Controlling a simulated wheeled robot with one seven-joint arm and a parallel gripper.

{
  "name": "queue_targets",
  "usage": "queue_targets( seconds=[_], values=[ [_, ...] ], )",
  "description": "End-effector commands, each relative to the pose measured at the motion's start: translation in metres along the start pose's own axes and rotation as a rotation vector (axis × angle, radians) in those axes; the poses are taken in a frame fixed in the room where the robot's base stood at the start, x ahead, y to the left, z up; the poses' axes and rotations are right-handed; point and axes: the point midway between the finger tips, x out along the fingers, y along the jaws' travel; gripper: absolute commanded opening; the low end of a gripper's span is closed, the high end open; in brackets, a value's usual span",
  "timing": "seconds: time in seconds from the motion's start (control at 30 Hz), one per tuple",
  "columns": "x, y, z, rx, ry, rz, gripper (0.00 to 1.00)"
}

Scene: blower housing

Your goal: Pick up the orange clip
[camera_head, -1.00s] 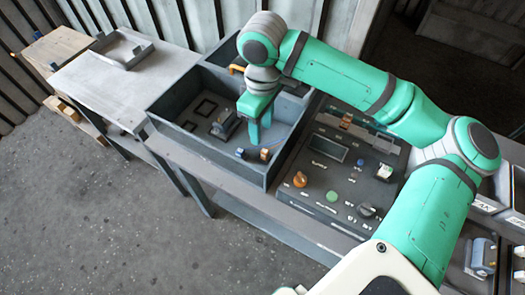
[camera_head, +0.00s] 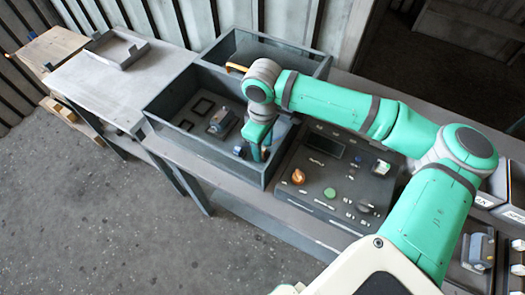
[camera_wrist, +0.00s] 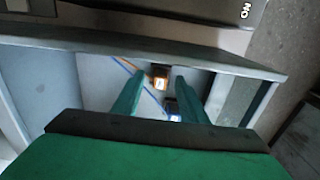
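The orange clip (camera_wrist: 159,79) is a small orange-brown block with a white face. In the wrist view it lies on the floor of the grey bin, between the tips of my gripper (camera_wrist: 162,76). My gripper is open, with a finger on either side of the clip; I cannot tell whether either touches it. In the head view my gripper (camera_head: 261,152) points down into the bin's front right corner and mostly hides the clip. A small blue clip (camera_wrist: 173,112) with a white face lies beside the orange one; it also shows in the head view (camera_head: 239,152).
The bin's walls (camera_head: 208,162) stand close around my gripper. A grey part (camera_head: 222,122) and dark square frames lie farther left in the bin. A control panel (camera_head: 335,180) with knobs is to the right.

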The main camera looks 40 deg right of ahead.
Motion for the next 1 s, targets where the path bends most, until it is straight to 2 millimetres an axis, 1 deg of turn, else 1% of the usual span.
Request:
queue_targets(
  seconds=[0.23,0.27,0.3,0.37,0.4,0.77,0.87,1.0],
  values=[
    [0.003,0.000,0.000,0.001,0.001,0.001,0.39],
    [0.003,0.000,0.000,0.001,0.001,0.001,0.37],
    [0.003,0.000,0.000,0.001,0.001,0.001,0.27],
    [0.003,0.000,0.000,0.001,0.001,0.001,0.13],
    [0.003,0.000,0.000,0.001,0.001,0.001,0.03],
    [0.001,0.000,0.000,0.001,0.001,0.001,0.03],
    [-0.003,0.000,0.000,0.001,0.000,0.001,0.03],
    [-0.017,0.001,-0.001,0.001,0.002,0.003,0.03]
  ],
)
